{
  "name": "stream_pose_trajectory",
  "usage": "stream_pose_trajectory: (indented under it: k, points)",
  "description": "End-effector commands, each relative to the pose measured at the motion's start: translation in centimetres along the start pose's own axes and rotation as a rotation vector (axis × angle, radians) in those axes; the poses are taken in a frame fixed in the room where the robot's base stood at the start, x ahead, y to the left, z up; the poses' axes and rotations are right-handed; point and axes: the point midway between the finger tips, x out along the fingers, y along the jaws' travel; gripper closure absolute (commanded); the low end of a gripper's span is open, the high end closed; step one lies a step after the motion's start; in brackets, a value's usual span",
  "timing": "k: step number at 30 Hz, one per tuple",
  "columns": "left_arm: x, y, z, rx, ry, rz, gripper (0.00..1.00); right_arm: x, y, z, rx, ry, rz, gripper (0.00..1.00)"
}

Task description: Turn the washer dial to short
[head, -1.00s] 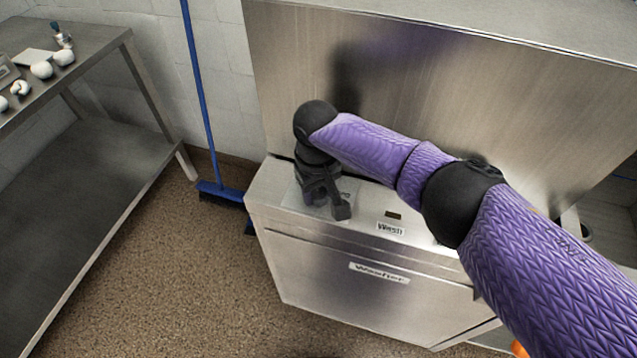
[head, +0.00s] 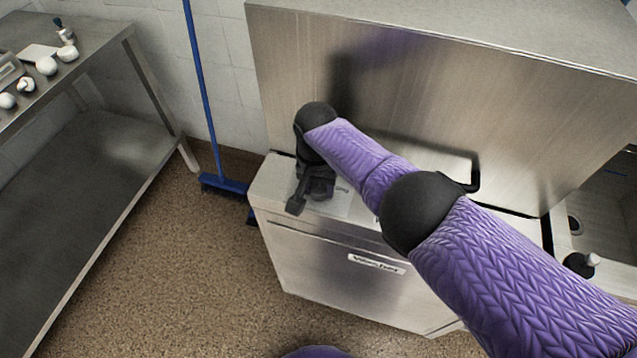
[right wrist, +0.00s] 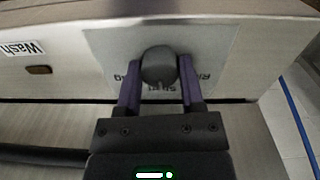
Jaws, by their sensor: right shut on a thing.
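The washer (head: 330,262) is a low steel unit with a label on its front. Its dial (right wrist: 158,62) is a dark round knob on a pale printed plate (right wrist: 103,45), seen upside down in the right wrist view. A light mark shows on the knob's lower edge, by a word partly covered there that seems to be "Short". My right gripper (right wrist: 160,76) is shut on the dial, one purple finger on each side. In the head view my right wrist and arm cover the dial. My left gripper is not in view.
A "Wash" label (right wrist: 22,48) and a small dark indicator (right wrist: 39,70) sit beside the dial plate. A tall steel panel (head: 420,85) rises behind the washer. A steel table (head: 85,190) stands left, and a blue broom (head: 222,184) leans between. The floor in front is clear.

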Motion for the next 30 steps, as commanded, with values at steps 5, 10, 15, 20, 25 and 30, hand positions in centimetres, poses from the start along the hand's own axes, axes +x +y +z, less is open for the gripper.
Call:
stream_pose_trajectory:
  k: [5,10,15,20,25,30]
  points:
    - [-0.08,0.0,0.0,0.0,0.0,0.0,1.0,-0.11,0.0,-0.13,0.027,0.004,0.0,1.0]
    - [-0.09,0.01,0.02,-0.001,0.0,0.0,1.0,-0.12,0.0,-0.15,0.034,0.005,-0.001,1.0]
    - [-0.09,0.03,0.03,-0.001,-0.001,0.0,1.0,-0.13,-0.01,-0.16,0.034,0.006,-0.001,1.0]
    - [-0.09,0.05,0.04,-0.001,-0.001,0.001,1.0,-0.14,-0.02,-0.16,0.033,0.006,-0.001,0.38]
    - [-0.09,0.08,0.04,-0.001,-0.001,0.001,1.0,-0.09,-0.01,-0.11,0.033,0.003,-0.001,0.16]
    - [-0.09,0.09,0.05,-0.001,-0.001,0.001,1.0,-0.07,-0.01,-0.08,0.033,0.002,-0.001,0.16]
